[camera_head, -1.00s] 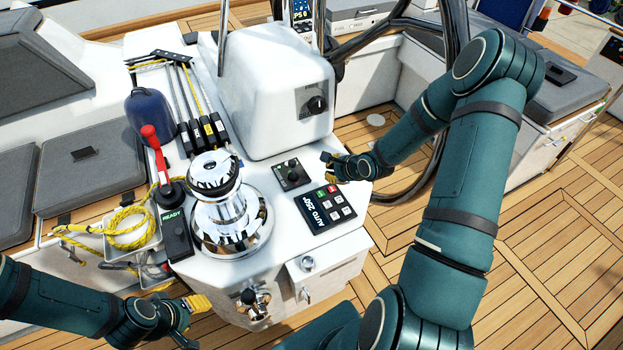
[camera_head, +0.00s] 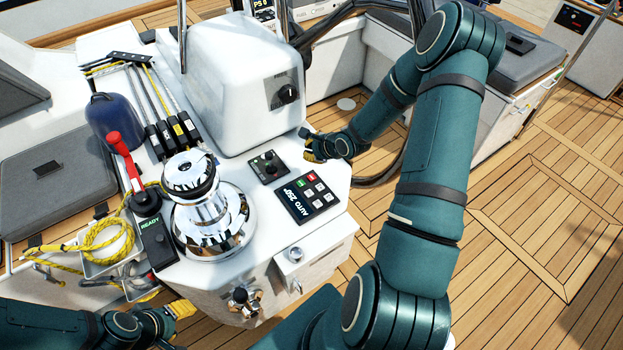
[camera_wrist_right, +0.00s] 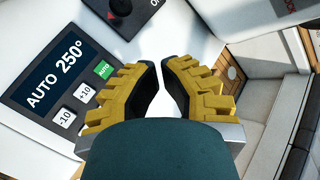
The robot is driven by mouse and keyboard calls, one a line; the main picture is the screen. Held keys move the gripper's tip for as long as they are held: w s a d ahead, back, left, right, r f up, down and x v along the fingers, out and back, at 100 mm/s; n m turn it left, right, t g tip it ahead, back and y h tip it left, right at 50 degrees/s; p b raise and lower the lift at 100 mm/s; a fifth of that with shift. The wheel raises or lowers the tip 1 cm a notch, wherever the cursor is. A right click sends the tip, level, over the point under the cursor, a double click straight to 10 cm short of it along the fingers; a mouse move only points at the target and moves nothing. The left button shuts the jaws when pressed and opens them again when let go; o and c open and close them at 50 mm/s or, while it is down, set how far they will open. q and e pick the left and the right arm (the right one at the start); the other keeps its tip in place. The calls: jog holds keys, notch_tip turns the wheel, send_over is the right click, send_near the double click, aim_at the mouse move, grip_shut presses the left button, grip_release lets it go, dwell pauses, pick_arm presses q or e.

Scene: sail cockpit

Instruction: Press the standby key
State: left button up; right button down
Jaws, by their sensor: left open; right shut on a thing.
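The autopilot panel (camera_head: 306,199) reads AUTO 250° and sits on the white console top. Its red key (camera_head: 310,176) lies beside a green key (camera_head: 299,183) at the panel's far edge; the red key's label is too small to read. In the right wrist view the green AUTO key (camera_wrist_right: 103,69) shows left of the fingers; the red key is not visible there. My right gripper (camera_head: 309,146) is just beyond the panel's far edge. In the wrist view its yellow fingers (camera_wrist_right: 164,68) are drawn together, with nothing visible between them. My left gripper (camera_head: 178,325) is open at lower left, below the console.
A small knob panel (camera_head: 268,166) sits left of the autopilot panel. The chrome winch (camera_head: 207,210), a red-handled lever (camera_head: 125,160) and a white housing (camera_head: 240,85) crowd the console. The dark steering wheel rim (camera_head: 378,178) passes behind my right arm. Open wooden deck (camera_head: 540,230) lies at right.

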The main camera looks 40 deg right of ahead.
jog(key=b, duration=0.5)
send_over(311, 174)
notch_tip(311, 174, down, 6)
jog(key=shift+f, duration=0.2)
jog(key=shift+f+b, duration=0.35)
jog(key=shift+f, duration=0.2)
jog(key=c, duration=1.7)
grip_release()
grip_shut()
jog(key=shift+f, duration=0.45)
